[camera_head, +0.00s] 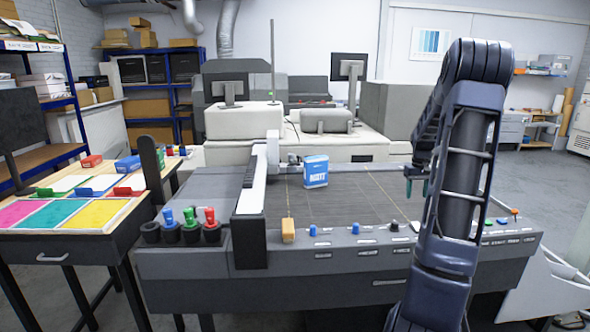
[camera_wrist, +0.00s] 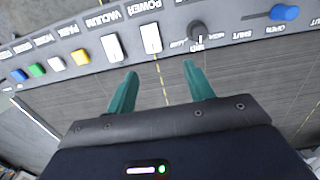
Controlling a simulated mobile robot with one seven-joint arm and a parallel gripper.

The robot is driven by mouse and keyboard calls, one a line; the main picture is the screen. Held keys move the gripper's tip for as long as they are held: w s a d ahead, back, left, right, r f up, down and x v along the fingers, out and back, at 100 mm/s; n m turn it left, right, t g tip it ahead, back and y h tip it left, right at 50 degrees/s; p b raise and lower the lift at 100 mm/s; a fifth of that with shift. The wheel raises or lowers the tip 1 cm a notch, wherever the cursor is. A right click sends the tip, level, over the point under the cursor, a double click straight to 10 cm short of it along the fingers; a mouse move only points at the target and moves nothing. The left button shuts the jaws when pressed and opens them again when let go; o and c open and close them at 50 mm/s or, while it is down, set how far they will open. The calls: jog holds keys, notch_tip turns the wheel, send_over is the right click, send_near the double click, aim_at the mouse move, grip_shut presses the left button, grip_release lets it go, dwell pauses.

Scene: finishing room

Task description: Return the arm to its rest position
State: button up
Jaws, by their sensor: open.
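My arm (camera_head: 465,170) rises at the right front of the head view, bends at the top and reaches down over the right part of the cutting table. My gripper (camera_head: 417,187) hangs there above the dark bed, partly hidden behind my own arm. In the wrist view my gripper (camera_wrist: 158,72) shows two green fingers spread apart with nothing between them. The fingers point toward the table's control strip (camera_wrist: 172,22), which carries white switches and a black knob.
The cutting table (camera_head: 345,205) has a white-and-black gantry (camera_head: 253,195) at its left and a blue box (camera_head: 316,171) standing on its bed. Colour-handled tools (camera_head: 190,225) stand at the front left. A side table (camera_head: 85,240) holds coloured sheets. The bed between box and gripper is clear.

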jog(key=s+a+r+t+h, duration=0.1)
jog(key=s+a+r, duration=0.5)
jog(key=s+a, duration=0.15)
jog(key=s+a+r+t, duration=0.1)
jog(key=s+a+r, duration=0.5)
jog(key=a, duration=0.3)
jog(key=s+a+t, duration=0.1)
jog(key=s+a, duration=0.2)
jog(key=s, duration=0.3)
jog(key=s+a+t, duration=0.1)
jog(key=s+a, duration=0.2)
jog(key=s, duration=0.4)
jog(key=s+a+t+y, duration=0.1)
jog(key=s+a, duration=0.3)
jog(key=s, duration=0.2)
jog(key=shift+s+r, duration=0.3)
jog(key=shift+s, duration=0.05)
jog(key=shift+w, duration=0.1)
jog(key=shift+c, duration=0.3)
